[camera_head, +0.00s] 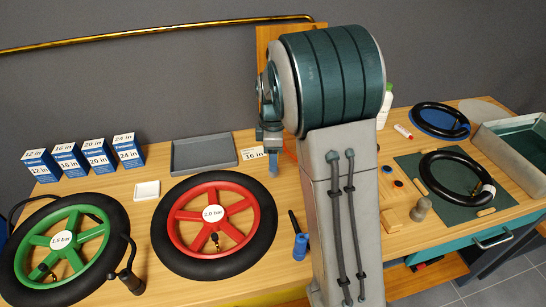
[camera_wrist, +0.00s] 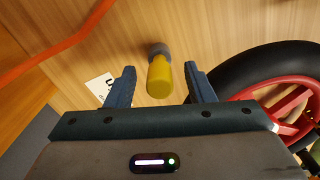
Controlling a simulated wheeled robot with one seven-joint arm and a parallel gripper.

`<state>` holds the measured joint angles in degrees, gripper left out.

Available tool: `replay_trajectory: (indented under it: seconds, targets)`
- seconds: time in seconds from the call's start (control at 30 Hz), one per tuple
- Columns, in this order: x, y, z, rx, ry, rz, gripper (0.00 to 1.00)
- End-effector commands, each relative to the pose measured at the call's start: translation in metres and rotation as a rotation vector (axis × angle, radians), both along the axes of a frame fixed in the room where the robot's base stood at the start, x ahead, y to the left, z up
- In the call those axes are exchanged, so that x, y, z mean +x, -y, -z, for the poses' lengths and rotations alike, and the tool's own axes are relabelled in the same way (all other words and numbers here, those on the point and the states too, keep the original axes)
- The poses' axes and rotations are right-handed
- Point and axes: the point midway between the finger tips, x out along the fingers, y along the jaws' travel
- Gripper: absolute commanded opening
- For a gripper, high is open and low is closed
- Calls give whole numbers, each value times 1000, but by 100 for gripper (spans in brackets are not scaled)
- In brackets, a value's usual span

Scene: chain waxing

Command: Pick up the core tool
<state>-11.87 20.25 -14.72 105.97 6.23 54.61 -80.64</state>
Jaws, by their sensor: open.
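A short tool with a yellow handle and a grey end (camera_wrist: 159,72), which looks like the core tool, shows in the wrist view over the wooden table. It appears between my gripper's two blue fingers (camera_wrist: 160,88), with space on both sides. My gripper is open, and neither finger touches the tool. In the head view my gripper (camera_head: 272,163) points down beyond the red wheel; the yellow tool is not visible there, likely hidden by my arm.
The red wheel (camera_head: 243,206) with its black tyre lies close by my gripper. A white card (camera_head: 252,153) and grey tray (camera_head: 204,153) are to its left. An orange hose (camera_wrist: 62,49) runs near the tool.

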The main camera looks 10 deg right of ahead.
Motion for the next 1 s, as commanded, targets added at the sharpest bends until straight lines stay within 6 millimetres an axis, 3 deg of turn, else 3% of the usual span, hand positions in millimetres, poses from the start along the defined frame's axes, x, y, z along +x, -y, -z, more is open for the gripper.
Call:
replay_trajectory:
  seconds: [0.33, 0.5, 0.83, 1.0]
  targets:
    - [0, 1, 10, -1, 2, 0, 48]
    - [0, 1, 9, -1, 2, 1, 1]
    - [0, 1, 8, -1, 3, 1, 0]
    - [1, 0, -2, 1, 4, 1, 0]
